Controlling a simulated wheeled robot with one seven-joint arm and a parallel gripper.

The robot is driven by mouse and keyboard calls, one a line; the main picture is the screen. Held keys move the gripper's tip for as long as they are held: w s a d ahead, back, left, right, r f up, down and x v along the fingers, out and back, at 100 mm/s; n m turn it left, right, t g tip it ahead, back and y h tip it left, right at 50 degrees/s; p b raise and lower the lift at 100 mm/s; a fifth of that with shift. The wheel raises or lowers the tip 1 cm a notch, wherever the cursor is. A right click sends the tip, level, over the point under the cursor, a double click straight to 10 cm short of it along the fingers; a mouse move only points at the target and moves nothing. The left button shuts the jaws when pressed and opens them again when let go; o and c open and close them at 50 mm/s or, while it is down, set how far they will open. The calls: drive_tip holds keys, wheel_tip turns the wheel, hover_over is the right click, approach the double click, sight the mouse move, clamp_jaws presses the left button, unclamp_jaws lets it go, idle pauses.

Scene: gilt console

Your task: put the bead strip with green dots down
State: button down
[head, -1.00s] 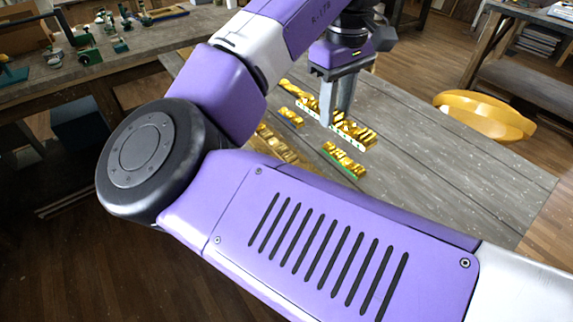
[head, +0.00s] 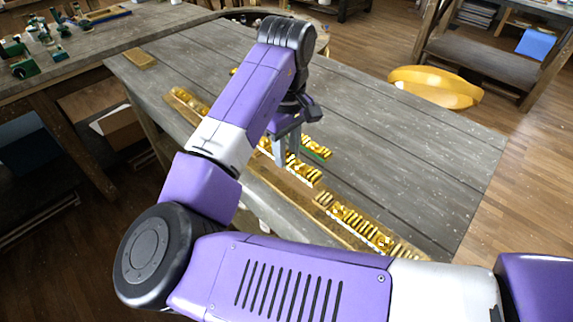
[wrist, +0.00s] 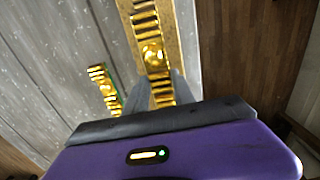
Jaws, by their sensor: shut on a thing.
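My gripper (head: 286,155) is shut on a gold bead strip (head: 304,173) near the table's front edge. The strip has a row of small pale dots along its edge; their exact colour is hard to tell. In the wrist view the held strip (wrist: 151,50) runs up from between the fingers, lined up over a tan wooden rail (wrist: 186,35). I cannot tell whether it touches the rail. A shorter gold piece with a green edge (head: 316,148) lies on the table behind the gripper; it also shows left of the fingers in the wrist view (wrist: 105,88). My arm hides part of the rail.
A longer gold strip (head: 360,223) lies at the right end of the front edge, and another gold piece (head: 188,102) at the left end. The grey table (head: 400,140) is mostly clear behind. A yellow round seat (head: 435,85) stands beyond the far edge.

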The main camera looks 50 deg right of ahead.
sight(287, 176)
drive_tip(key=shift+f, duration=2.4)
drive_tip(key=shift+f, duration=0.15)
drive_tip(key=c, duration=1.1)
unclamp_jaws()
drive_tip(key=shift+o, duration=0.2)
wheel_tip(287, 176, up, 12)
drive_tip(key=shift+r, duration=0.15)
